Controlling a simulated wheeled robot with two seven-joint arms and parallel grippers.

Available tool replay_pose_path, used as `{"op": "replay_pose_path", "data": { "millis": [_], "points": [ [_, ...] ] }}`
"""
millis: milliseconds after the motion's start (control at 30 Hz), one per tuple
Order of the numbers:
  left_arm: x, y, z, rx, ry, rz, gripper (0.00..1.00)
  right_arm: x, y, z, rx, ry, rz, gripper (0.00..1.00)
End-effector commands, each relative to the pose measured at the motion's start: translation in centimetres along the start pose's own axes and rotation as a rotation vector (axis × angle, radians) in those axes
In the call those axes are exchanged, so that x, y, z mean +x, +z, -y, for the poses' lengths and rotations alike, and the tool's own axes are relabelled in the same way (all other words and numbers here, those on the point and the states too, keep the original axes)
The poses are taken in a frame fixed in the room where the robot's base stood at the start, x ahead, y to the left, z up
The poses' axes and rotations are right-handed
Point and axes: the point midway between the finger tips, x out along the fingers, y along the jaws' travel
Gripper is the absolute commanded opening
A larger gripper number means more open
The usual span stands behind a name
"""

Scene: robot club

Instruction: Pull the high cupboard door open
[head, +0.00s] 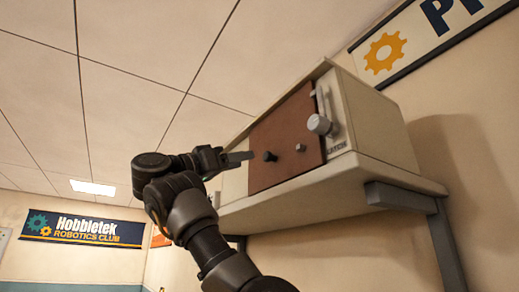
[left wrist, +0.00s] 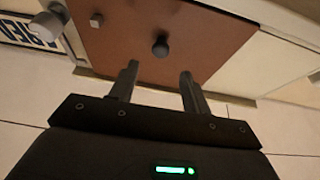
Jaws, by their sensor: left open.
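The high cupboard (head: 378,118) is a cream box on a wall shelf. Its brown door (head: 286,130) looks closed. A dark round knob (head: 269,156) sits on the door, and a small grey knob (head: 300,147) is to its right. My left gripper (head: 246,156) is just left of the dark knob in the head view. In the left wrist view my left gripper (left wrist: 158,72) is open and empty, its two fingers apart. There the dark knob (left wrist: 160,46) lies just beyond the fingertips, between their lines and apart from them. My right gripper is not in view.
A light grey round knob (head: 319,124) with a lever stands on the cupboard front, right of the door. The shelf (head: 330,188) juts out below, on a grey bracket (head: 400,200). Banners hang on the walls.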

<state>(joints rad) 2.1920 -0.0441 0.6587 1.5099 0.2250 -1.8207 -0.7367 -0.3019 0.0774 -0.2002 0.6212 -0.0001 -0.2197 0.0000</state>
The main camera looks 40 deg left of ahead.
Motion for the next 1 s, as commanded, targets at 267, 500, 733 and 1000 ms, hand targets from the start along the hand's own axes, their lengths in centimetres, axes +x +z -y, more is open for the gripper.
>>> {"op": "replay_pose_path", "data": {
  "millis": [267, 500, 733, 1000],
  "points": [
    [5.0, -0.6, 0.0, -0.001, -0.001, 0.002, 0.48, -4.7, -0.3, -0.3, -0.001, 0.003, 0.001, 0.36],
    [6.9, -0.2, 0.1, -0.001, -0.002, 0.001, 0.48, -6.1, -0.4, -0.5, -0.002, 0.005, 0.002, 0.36],
    [7.1, 0.0, 0.1, 0.0, -0.003, 0.0, 0.48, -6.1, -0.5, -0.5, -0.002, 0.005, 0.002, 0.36],
    [7.0, 0.0, 0.1, 0.0, -0.003, 0.0, 0.27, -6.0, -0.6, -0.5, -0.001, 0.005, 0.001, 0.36]
  ]
}}
